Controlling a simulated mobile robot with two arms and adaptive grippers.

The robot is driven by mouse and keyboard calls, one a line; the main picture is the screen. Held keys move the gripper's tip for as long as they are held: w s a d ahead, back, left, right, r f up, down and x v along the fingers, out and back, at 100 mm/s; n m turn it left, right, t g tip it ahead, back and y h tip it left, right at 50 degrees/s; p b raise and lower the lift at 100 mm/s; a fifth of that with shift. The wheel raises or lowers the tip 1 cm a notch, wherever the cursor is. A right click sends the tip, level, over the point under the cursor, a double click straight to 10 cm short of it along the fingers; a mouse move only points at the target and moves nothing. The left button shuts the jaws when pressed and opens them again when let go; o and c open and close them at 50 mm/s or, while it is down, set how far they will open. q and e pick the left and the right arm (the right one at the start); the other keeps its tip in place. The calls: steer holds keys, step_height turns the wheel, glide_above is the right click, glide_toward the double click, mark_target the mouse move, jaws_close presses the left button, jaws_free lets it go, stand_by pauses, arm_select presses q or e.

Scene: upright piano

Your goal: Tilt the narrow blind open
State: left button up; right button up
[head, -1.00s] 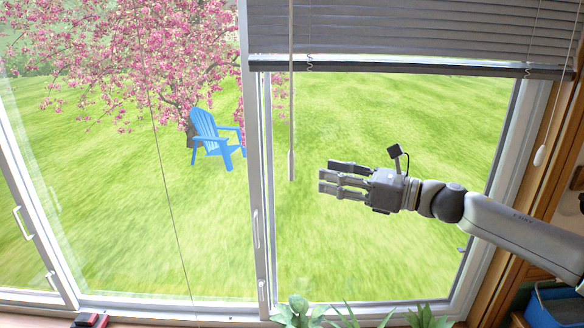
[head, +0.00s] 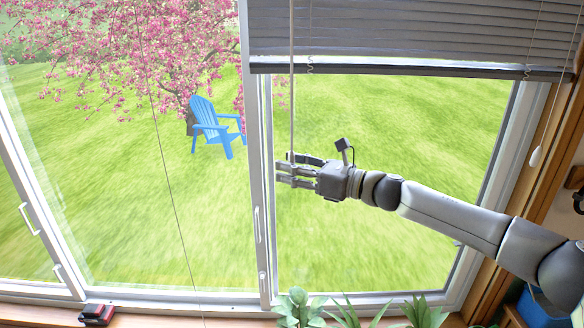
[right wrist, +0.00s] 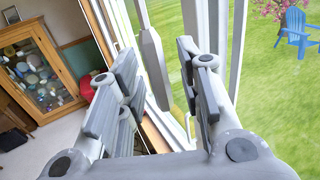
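The narrow blind (head: 400,30) hangs at the upper right of the head view, over the right window pane, its grey slats lying nearly flat together. Its thin pale tilt wand (head: 292,90) hangs straight down at the left of that pane. My right gripper (head: 281,172) is at the wand's lower end, coming from the right with its fingers pointing left. In the right wrist view the wand (right wrist: 152,50) shows between the two spread fingers, apparently untouched. The gripper is open. My left gripper is not in view.
A pull cord with a white tassel (head: 536,157) hangs at the right window frame. Green plants (head: 300,308) stand on the sill below, and a red and black object (head: 97,314) lies at its left. The space before the right pane is otherwise clear.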

jaws_close()
